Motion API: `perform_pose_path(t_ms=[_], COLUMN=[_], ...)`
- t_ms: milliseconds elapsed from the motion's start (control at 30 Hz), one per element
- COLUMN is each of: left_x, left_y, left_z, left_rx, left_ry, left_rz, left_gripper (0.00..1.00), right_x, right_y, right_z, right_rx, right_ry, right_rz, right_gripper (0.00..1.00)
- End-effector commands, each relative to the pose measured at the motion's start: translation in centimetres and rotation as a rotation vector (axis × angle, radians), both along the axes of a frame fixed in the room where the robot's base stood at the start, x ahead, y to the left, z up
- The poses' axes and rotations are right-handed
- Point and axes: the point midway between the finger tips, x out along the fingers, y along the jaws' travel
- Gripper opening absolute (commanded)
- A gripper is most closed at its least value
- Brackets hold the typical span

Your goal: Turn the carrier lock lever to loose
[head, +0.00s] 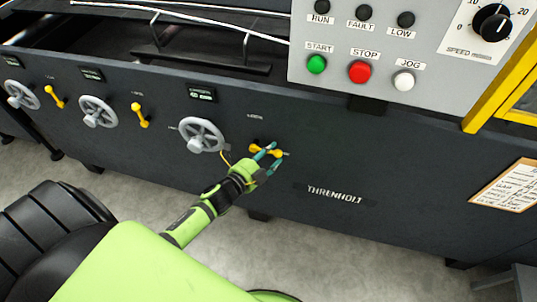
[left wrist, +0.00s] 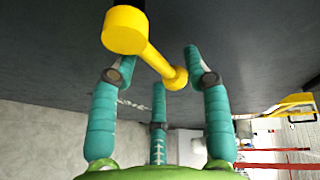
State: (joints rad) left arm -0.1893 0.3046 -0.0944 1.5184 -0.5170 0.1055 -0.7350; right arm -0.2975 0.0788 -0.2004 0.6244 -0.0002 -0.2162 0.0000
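Three yellow levers sit on the dark machine front, each to the right of a grey handwheel. Their labels are too small to read, so I cannot confirm which is the carrier lock. The rightmost yellow lever (head: 254,148) lies nearly level in the head view. My left gripper (head: 274,154) is at this lever. In the left wrist view, the lever's thick round end (left wrist: 124,30) is at the top, and its small knob (left wrist: 180,78) lies between the spread teal fingers of my left gripper (left wrist: 160,80). The fingers look open, with no clear grip. My right gripper is out of view.
A grey handwheel (head: 202,136) is just left of the lever. The other yellow levers (head: 140,115) (head: 54,97) are further left. A control panel (head: 430,62) with buttons juts out above right. A clipboard (head: 507,185) hangs at far right.

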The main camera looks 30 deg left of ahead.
Motion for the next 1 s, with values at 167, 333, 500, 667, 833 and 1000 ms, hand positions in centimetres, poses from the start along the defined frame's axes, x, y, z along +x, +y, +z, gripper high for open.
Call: perform_pose_path(t_ms=[167, 333, 500, 667, 833, 1000], left_x=[-0.9, -3.8, -7.3, -9.9, -11.4, -11.7], left_y=[0.0, 0.5, 1.1, 1.6, 1.9, 1.9], left_z=[0.1, 0.6, 1.3, 1.9, 2.2, 2.3], left_rx=[-0.001, -0.001, 0.000, 0.000, -0.001, 0.000], left_ry=[0.001, 0.003, 0.004, 0.003, 0.000, 0.000], left_rz=[-0.002, -0.002, 0.000, 0.001, 0.002, 0.001], left_gripper=[0.48, 0.48, 0.48, 0.48, 0.48, 0.48], right_x=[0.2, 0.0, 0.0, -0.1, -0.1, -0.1], right_y=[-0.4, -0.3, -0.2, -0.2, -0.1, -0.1], right_z=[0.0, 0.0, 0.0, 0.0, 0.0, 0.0], right_rx=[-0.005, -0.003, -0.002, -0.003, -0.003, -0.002], right_ry=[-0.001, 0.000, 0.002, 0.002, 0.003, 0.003], right_rz=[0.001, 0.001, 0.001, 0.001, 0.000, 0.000], right_gripper=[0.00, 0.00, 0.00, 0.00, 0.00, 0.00])
